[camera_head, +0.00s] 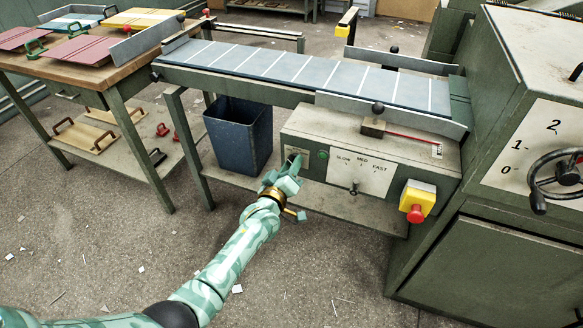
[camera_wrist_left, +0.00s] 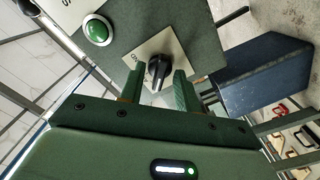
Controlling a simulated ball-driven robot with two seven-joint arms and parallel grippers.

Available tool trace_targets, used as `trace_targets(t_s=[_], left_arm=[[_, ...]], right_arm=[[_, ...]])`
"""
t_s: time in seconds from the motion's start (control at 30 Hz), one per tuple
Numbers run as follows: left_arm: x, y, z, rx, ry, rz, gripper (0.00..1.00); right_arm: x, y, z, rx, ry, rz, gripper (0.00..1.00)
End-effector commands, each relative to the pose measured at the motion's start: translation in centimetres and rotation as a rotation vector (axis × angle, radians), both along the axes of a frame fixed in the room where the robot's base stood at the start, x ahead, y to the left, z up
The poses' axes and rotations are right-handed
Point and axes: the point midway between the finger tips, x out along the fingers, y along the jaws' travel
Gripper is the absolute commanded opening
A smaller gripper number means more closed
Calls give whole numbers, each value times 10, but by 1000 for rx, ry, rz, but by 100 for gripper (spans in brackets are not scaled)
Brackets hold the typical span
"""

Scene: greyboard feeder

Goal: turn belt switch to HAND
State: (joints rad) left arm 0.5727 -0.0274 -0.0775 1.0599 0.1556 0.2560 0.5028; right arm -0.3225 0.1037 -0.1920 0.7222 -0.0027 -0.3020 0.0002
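The belt switch is a black rotary knob (camera_wrist_left: 158,72) on a pale square plate (camera_wrist_left: 170,45), seen in the left wrist view. In the head view my left gripper (camera_head: 292,170) is at the left end of the green control box (camera_head: 318,128) under the conveyor and hides most of the switch. My right gripper is in neither view.
A green button (camera_head: 323,154) sits right of the switch, then a SLOW/MED/FAST panel (camera_head: 362,171) and a red stop button (camera_head: 416,213) on yellow. A blue bin (camera_head: 238,135) stands left of the box. The floor in front is open, with scattered scraps.

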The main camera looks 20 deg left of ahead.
Motion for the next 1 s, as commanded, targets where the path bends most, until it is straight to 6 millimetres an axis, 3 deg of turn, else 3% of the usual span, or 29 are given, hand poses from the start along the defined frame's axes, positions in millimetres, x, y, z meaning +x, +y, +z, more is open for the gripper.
trace_targets(t_s=[0.13,0.23,0.27,0.67,1.0], left_arm=[[0,0,0,0,0,0,33],[0,0,0,0,0,0,5],[-1,0,0,0,0,0,0],[-1,0,0,37,-1,1,0],[-1,-1,0,260,-7,-1,0]], right_arm=[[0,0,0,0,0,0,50],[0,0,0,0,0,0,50],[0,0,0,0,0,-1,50],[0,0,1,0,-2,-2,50],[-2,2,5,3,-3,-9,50]])
